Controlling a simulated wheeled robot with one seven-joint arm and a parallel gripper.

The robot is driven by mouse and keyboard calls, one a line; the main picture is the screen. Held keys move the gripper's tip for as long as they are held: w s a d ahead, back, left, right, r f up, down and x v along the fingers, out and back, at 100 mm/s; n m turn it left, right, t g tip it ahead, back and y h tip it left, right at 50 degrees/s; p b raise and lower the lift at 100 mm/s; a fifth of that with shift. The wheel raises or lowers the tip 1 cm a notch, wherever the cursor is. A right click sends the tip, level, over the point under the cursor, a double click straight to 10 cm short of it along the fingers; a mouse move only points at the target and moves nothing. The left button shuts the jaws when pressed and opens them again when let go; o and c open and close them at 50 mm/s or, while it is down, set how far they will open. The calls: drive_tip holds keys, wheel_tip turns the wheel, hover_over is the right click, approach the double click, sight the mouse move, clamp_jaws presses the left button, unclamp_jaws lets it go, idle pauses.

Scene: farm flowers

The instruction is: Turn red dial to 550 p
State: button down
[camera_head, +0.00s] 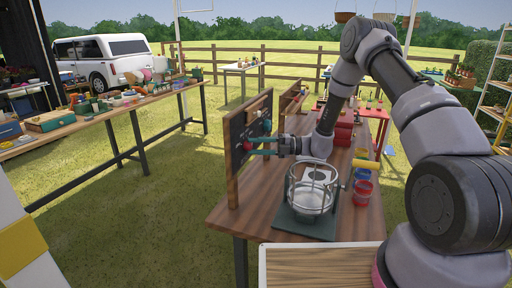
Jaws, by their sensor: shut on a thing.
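The red dial (247,146) sits on the face of an upright dark wooden panel (233,160) at the left edge of the table. It is small in this view, and I cannot read any scale or value. My gripper (256,146) reaches from the right, level with the dial. Its fingers are shut on the red dial, one above and one below, and partly hide it. Other small knobs or parts, one of them greenish (267,126), show higher on the panel.
A round metal cage device (313,188) on a dark base stands below my arm. Blue and red cups (362,194) are to its right. Red boxes (343,132) stand behind. The wooden table (225,212) is bare near its front left corner.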

drive_tip(key=shift+c, duration=2.2)
unclamp_jaws()
drive_tip(key=shift+d, duration=0.15)
drive_tip(key=d, duration=1)
drive_tip(key=shift+w+d, duration=0.25)
drive_tip(key=shift+d, duration=0.05)
drive_tip(key=shift+f, duration=0.1)
